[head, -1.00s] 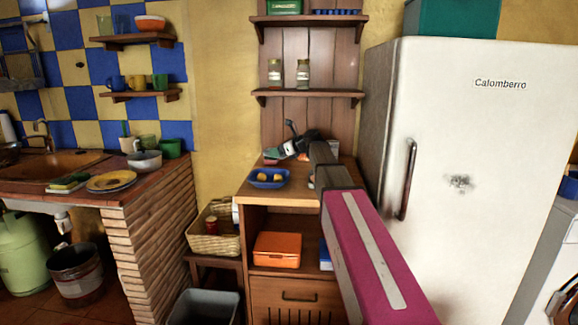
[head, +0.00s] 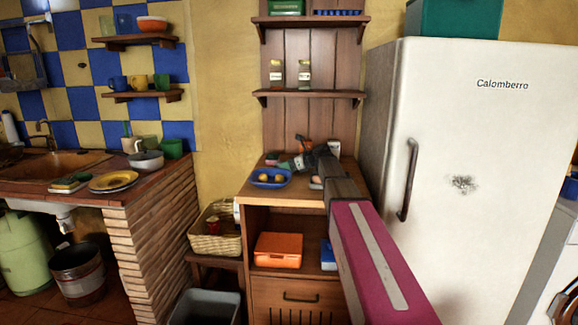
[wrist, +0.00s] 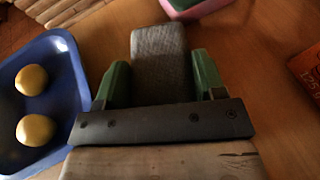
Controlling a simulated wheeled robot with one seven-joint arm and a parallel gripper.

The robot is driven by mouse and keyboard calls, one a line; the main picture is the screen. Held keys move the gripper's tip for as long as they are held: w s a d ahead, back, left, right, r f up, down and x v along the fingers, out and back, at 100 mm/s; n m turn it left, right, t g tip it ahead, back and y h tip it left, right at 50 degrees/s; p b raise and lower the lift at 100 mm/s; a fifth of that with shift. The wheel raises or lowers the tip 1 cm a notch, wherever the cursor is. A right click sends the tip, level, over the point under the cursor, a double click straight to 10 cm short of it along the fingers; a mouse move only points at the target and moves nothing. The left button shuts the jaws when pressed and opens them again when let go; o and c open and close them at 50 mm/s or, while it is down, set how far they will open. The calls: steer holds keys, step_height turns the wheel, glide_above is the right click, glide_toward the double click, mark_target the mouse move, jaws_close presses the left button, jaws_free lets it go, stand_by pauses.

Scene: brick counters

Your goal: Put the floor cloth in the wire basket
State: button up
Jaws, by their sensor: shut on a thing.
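My gripper (wrist: 157,78) has its two green fingers shut on a grey, rough-textured folded piece, the floor cloth (wrist: 160,55). In the head view my gripper (head: 291,163) is low over the wooden cabinet top, just right of a blue tray. The cloth is too small to make out in that view. I cannot tell whether it touches the cabinet top. No basket that is clearly wire shows. A woven, wicker-looking basket (head: 216,243) stands on a low stool left of the cabinet, with a red item in it.
The blue tray (wrist: 68,130) with two yellow round things is close left of my gripper. A pink and green item (wrist: 195,8) lies beyond it, and an orange-red item (wrist: 306,72) lies right. The fridge (head: 465,170) stands right of the cabinet (head: 285,196). A grey bin (head: 205,308) is below.

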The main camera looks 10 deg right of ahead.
steer(key=o, duration=0.9)
steer(key=shift+f, duration=0.1)
